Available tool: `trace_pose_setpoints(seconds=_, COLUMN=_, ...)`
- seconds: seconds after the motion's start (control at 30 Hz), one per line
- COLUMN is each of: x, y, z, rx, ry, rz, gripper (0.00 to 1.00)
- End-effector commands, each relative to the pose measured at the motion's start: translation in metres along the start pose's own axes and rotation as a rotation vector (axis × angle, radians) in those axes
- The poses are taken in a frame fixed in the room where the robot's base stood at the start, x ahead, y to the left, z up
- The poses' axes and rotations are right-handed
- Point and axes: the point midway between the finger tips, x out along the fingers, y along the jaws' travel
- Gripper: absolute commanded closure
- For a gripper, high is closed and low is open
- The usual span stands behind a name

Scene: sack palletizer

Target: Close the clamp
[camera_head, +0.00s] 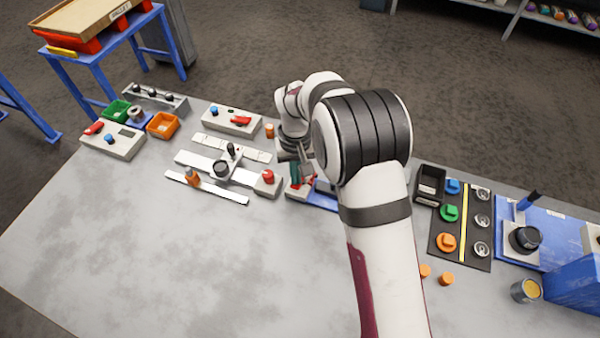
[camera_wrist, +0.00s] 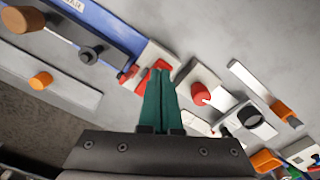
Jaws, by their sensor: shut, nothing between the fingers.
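My gripper (camera_head: 297,170) hangs over the workbench, partly hidden by my own arm. In the wrist view its two green fingers (camera_wrist: 158,100) are together with nothing between them. Their tips overlap a small pale block with red parts (camera_wrist: 130,73), which may be the clamp. I cannot tell whether they touch it. In the head view this block (camera_head: 295,192) is partly covered by the gripper. Whether the clamp stands open or closed is not clear.
A blue plate (camera_wrist: 110,30) with a dark knob (camera_wrist: 91,53) lies beside the block. On the other side is a grey base with a red knob (camera_head: 268,176). A slide with a black knob (camera_head: 221,168) is further left. The bench front (camera_head: 150,250) is clear.

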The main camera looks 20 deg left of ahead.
Motion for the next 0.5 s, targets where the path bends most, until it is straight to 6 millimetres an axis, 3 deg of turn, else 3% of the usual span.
trace_pose_setpoints(seconds=0.5, x=0.0051, y=0.0001, z=-0.0003, rx=-0.001, ry=0.001, rz=0.0, gripper=1.0)
